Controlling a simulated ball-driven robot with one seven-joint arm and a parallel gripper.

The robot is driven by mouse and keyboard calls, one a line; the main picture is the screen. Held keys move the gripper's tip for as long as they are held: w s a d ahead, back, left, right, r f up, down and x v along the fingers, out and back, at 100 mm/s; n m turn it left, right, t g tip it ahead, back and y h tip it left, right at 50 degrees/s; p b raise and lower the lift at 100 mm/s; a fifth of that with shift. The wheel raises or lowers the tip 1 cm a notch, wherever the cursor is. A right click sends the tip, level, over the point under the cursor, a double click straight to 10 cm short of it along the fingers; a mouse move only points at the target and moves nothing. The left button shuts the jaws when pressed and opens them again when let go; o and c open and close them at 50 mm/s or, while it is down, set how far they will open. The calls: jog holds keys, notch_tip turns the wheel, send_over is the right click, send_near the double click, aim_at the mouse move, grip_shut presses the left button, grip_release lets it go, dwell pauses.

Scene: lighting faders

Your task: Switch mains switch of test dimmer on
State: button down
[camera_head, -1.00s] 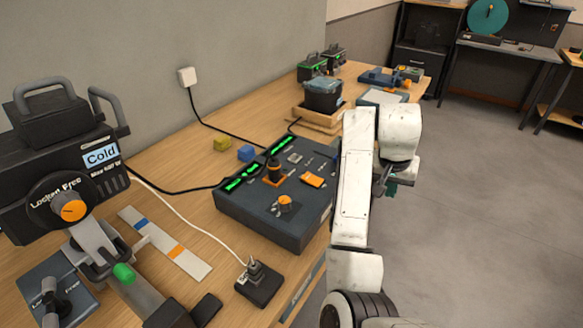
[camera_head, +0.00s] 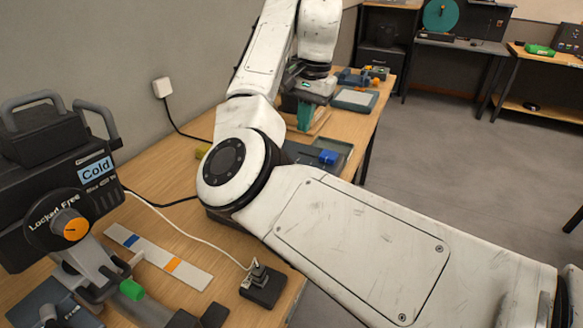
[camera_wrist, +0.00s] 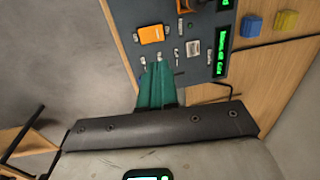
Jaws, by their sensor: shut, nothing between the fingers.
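A dark grey control console shows in the wrist view (camera_wrist: 190,60), with lit green displays (camera_wrist: 221,48), an orange rocker-like part (camera_wrist: 151,34) and several small metal toggles (camera_wrist: 178,53). No readable label shows which part is the mains switch. My arm hides most of the console in the head view. My gripper's green fingers (camera_wrist: 154,68) are shut and empty. Their tips overlap the console's lower left edge, beside two small toggles; contact cannot be told. The head view also shows the fingers (camera_head: 304,115) pointing down over the bench.
A small black toggle box (camera_head: 262,286) sits near the bench's front edge. Open floor lies right.

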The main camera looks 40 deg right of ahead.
jog(key=shift+f, duration=0.1)
jog(key=f, duration=0.4)
jog(key=w+f, duration=0.1)
jog(key=f, duration=0.4)
jog(key=f+p, duration=0.1)
jog(key=f, duration=0.3)
jog(key=shift+w+a+f, duration=0.3)
jog(key=shift+f, duration=0.1)
jog(key=shift+f+g+p, duration=0.1)
jog(key=shift+g+p, duration=0.2)
jog(key=shift+p, duration=0.2)
jog(key=shift+w, duration=0.1)
jog(key=shift+s+d+r+p, duration=0.15)
jog(key=shift+s+p, duration=0.2)
jog(key=shift+p, duration=0.05)
jog(key=shift+s+d+r+p, duration=0.1)
jog(key=shift+s+p, duration=0.25)
